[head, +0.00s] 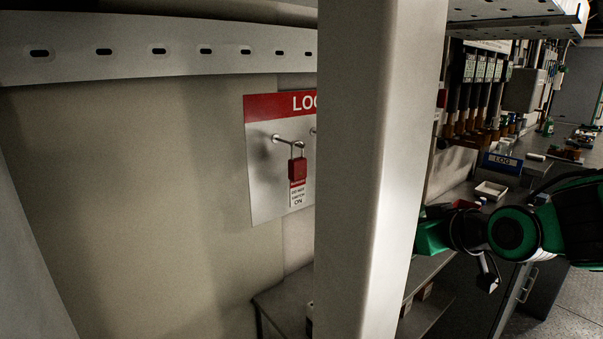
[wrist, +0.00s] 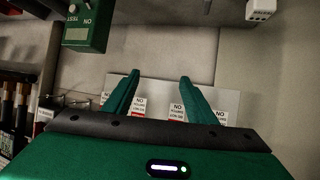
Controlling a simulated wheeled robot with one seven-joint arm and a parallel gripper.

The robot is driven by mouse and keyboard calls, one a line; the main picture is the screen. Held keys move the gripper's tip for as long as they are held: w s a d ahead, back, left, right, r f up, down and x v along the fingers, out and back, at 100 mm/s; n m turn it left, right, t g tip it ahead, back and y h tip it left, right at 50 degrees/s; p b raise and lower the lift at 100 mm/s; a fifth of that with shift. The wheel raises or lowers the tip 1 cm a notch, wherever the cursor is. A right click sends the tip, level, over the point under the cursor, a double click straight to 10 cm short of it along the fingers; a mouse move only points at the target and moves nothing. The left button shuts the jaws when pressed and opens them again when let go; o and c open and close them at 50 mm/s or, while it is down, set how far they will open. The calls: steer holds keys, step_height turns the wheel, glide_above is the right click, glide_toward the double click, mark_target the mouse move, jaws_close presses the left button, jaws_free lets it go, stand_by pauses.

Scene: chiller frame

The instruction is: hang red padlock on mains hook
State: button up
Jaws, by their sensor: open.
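A red padlock (head: 298,169) hangs by its shackle from a metal hook (head: 284,139) on a pale board (head: 262,175) with a red header in the head view. A white tag (head: 298,195) below it reads "do not switch on". No label naming the mains hook is readable. In the wrist view my gripper (wrist: 160,78) is open, with two green fingers apart and nothing visible between them. They point towards a pale board (wrist: 222,100) with white labels; small red patches show at the labels' lower edges. In the head view the fingers are hidden behind the post.
A wide pale upright post (head: 375,170) stands between the red padlock and my arm, covering the board's right part. A slotted rail (head: 180,50) crosses the upper left. A bench with a white tray (head: 491,190) lies at right. A green box (wrist: 85,30) is upper left in the wrist view.

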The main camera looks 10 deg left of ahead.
steer(key=a+r+n+y, duration=0.25)
steer(key=a+r, duration=0.25)
steer(key=a, duration=0.4)
steer(key=t+y, duration=0.1)
steer(key=y, duration=0.3)
glide_toward(301, 175)
steer(key=shift+n, duration=0.25)
steer(key=x, duration=0.4)
steer(key=shift+w+a+f, duration=0.1)
steer(key=shift+f, duration=0.1)
steer(key=shift+y, duration=0.25)
steer(key=x, duration=0.4)
steer(key=shift+w+a+r, duration=0.1)
steer(key=shift+r, duration=0.05)
steer(key=x, duration=0.6)
steer(key=shift+w, duration=0.25)
steer(key=shift+a, duration=0.1)
steer(key=shift+c, duration=0.4)
steer(key=c, duration=1.1)
steer(key=shift+c, duration=0.2)
